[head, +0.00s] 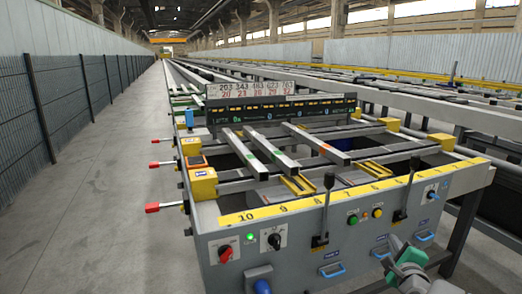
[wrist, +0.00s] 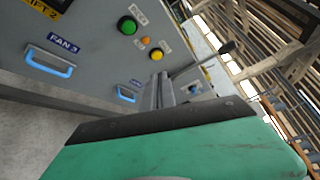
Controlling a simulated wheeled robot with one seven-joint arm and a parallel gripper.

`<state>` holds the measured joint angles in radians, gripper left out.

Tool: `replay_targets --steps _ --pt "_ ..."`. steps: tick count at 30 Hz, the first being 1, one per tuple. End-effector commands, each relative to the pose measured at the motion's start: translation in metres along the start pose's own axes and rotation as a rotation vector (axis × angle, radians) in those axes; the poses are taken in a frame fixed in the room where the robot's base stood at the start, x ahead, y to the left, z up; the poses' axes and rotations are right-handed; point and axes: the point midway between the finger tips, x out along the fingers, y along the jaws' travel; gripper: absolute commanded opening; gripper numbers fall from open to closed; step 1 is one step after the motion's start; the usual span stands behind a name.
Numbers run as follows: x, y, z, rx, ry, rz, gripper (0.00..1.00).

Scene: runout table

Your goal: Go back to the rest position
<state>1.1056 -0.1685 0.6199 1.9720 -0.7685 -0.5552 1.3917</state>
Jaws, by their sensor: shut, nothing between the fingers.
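My gripper (head: 398,246) is at the lower right of the head view, with green on it. It is in front of the table's grey front panel (head: 300,240), below a black lever. In the wrist view my gripper (wrist: 158,92) shows shut and empty, its thin grey fingers pointing at the panel above a green and black body. Beyond it are a green button (wrist: 127,25), a yellow button (wrist: 156,54) and a blue handle (wrist: 50,62) labelled FAN 3. Whether the fingers touch the panel I cannot tell.
The runout table carries several grey bars (head: 240,150) behind a yellow numbered strip (head: 300,205). Black levers (head: 327,205) stand up from the front panel, and red-tipped handles (head: 153,208) stick out left. A bare concrete aisle (head: 110,170) runs along a dark fence (head: 40,100).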

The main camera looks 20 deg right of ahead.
Motion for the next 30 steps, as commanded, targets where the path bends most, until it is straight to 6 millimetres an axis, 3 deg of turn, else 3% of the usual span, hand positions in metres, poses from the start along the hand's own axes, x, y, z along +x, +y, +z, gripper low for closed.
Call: replay_targets --steps 1,5,8,11,12,15,18,22,25,30 --pt "0.000 -0.010 0.027 -0.062 -0.029 0.042 0.00" --pt "-0.004 -0.008 0.089 -0.274 -0.109 0.181 0.00" --pt "-0.021 -0.011 0.153 -0.511 -0.211 0.314 0.00" --pt "-0.061 -0.017 0.228 -0.840 -0.368 0.474 0.00" --pt "-0.083 -0.020 0.254 -0.979 -0.439 0.536 0.00" --pt "-0.145 -0.032 0.303 -1.313 -0.632 0.668 0.00" --pt "-0.212 -0.053 0.333 -1.609 -0.836 0.771 0.00" --pt "-0.280 -0.075 0.344 -1.864 -1.061 0.857 0.00" --pt "-0.306 -0.081 0.342 -1.954 -1.159 0.889 0.00" --pt "-0.312 -0.076 0.337 -1.980 -1.191 0.900 0.00"
